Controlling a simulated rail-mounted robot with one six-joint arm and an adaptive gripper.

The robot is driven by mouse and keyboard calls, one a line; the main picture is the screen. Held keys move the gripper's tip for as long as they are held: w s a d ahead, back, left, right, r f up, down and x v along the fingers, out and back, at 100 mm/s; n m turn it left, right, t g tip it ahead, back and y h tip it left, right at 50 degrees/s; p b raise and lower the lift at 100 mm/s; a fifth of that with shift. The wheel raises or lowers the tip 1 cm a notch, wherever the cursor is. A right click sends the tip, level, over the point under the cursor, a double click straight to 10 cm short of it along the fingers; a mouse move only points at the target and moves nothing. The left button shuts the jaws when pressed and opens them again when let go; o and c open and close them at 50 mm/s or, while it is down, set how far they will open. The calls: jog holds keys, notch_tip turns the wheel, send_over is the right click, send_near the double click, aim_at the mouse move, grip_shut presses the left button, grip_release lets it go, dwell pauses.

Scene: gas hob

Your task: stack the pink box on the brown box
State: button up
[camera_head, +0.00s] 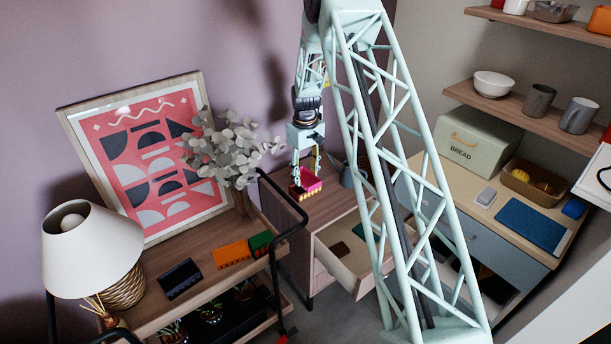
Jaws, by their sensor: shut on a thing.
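The pink box (312,183) is a small, bright pink box with a yellowish lower edge. My gripper (304,178) points down and is shut on it, near the back of the wooden cabinet top (325,210). Whether the box touches that top or hangs above it I cannot tell. An orange box (232,254) lies on the wooden cart top (215,278), beside a green box (260,243) and apart from a black box (180,278).
A lamp (90,250), a framed picture (155,155) and a leafy plant (228,150) crowd the cart. The cabinet's drawer (350,265) stands open. A grey jug (349,176) is right of my gripper. My arm hides part of the counter.

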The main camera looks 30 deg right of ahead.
aim_at(305, 180)
jog(key=shift+f, duration=0.55)
jog(key=o, duration=0.9)
jog(key=shift+r, duration=0.15)
jog(key=shift+r+p, duration=0.9)
jog(key=shift+r, duration=5.6)
